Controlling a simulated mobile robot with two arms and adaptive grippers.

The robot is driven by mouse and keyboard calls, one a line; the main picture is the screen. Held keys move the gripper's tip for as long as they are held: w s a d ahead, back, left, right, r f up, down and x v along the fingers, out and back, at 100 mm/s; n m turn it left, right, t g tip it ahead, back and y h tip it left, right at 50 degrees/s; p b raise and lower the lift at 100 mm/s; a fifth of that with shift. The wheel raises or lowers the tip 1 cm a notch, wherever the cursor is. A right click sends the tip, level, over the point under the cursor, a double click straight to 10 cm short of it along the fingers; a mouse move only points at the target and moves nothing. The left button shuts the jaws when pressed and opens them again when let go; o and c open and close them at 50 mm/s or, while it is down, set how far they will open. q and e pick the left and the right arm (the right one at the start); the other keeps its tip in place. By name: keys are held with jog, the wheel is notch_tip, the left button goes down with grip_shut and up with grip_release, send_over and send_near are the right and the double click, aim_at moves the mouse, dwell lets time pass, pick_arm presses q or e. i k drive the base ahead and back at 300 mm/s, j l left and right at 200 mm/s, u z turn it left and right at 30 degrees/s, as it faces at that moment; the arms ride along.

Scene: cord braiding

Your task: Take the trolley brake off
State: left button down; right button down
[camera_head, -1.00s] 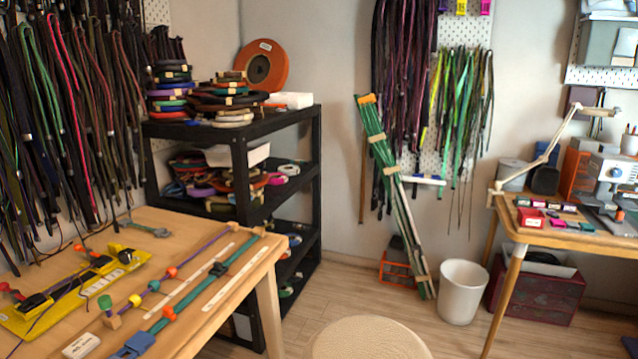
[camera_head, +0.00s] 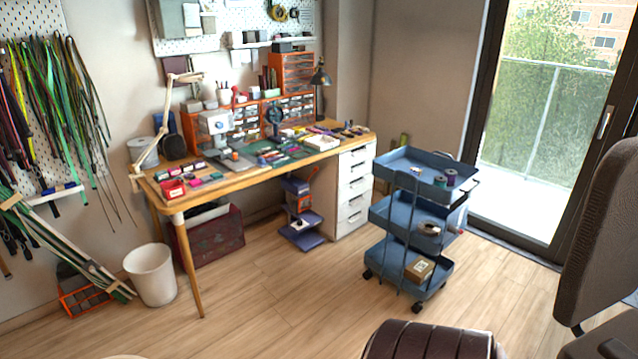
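A blue three-tier trolley (camera_head: 408,221) stands on the wooden floor right of centre, between the workbench drawers and the glass door. It has dark castors at its feet; one front castor (camera_head: 417,307) shows. The brake is too small to make out. Small spools sit on its top tier, a roll or two on the middle one, and a cardboard box (camera_head: 419,269) on the bottom one. Neither of my grippers is in view.
A wooden workbench (camera_head: 270,164) with white drawers (camera_head: 353,190) stands left of the trolley. A brown padded seat (camera_head: 430,342) and a dark chair back (camera_head: 600,235) are in the foreground right. A white bin (camera_head: 151,275) stands at left. The floor between is clear.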

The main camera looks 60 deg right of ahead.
aim_at(452, 229)
jog(key=i+l+z, duration=0.3)
jog(key=i, duration=0.25)
jog(key=z, duration=2.9)
jog(key=i+z, duration=0.3)
jog(key=i, duration=0.2)
jog(key=i+j+z, duration=0.15)
jog(key=i+z, duration=0.15)
jog(key=i, duration=0.2)
jog(key=i+j+z, duration=0.35)
jog(key=i+l, duration=0.1)
